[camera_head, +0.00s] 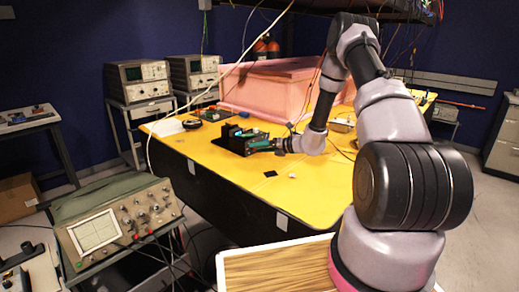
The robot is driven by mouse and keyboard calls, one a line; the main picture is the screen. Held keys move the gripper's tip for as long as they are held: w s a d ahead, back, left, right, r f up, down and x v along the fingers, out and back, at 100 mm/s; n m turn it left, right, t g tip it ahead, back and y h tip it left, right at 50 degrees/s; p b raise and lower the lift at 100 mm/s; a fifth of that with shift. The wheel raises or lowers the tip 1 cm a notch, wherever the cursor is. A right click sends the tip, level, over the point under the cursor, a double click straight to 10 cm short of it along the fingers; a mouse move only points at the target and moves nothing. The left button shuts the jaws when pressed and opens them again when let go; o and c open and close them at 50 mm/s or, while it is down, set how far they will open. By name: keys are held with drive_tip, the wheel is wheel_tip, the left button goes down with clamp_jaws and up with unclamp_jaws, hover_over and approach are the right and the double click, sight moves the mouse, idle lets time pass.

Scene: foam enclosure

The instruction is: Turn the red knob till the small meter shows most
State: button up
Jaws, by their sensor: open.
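My gripper (264,146) reaches in from the right, low over the yellow table (310,190). Its fingers are open beside a small black device with teal parts (236,138). At this size I cannot tell whether they touch it. I cannot make out a red knob or a small meter; they may be too small to see or hidden by the gripper and the device.
A pink foam enclosure (262,92) stands behind the device. A small black square (267,176) lies on the clear front of the table. An oscilloscope (118,222) stands at the front left. A pale cable (222,76) hangs across the left side.

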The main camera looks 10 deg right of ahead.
drive_tip(key=v, duration=1)
drive_tip(key=shift+s+d+r, duration=0.1)
drive_tip(key=shift+s+d, duration=0.15)
drive_tip(key=shift+d, duration=0.05)
drive_tip(key=s+a+r+n+g+h, duration=0.1)
drive_tip(key=s+a+r+n+g, duration=0.25)
drive_tip(key=s+r+n, duration=0.6)
drive_tip(key=s+a+r+n+g+h, duration=0.1)
drive_tip(key=s+a+r+n+g, duration=0.35)
drive_tip(key=r, duration=0.75)
drive_tip(key=s+d+r+n+t+h, duration=0.2)
drive_tip(key=s+r+n+t+h, duration=0.1)
drive_tip(key=s+r+n, duration=0.3)
drive_tip(key=s+d+r+n+t+h, duration=0.2)
drive_tip(key=s+r+n+t+h, duration=0.1)
drive_tip(key=s+n, duration=0.7)
wheel_tip(320, 180, up, 3)
drive_tip(key=s+h, duration=0.1)
drive_tip(key=s, duration=0.1)
drive_tip(key=shift+s+d, duration=0.35)
drive_tip(key=shift+s, duration=0.05)
drive_tip(key=shift+f, duration=0.1)
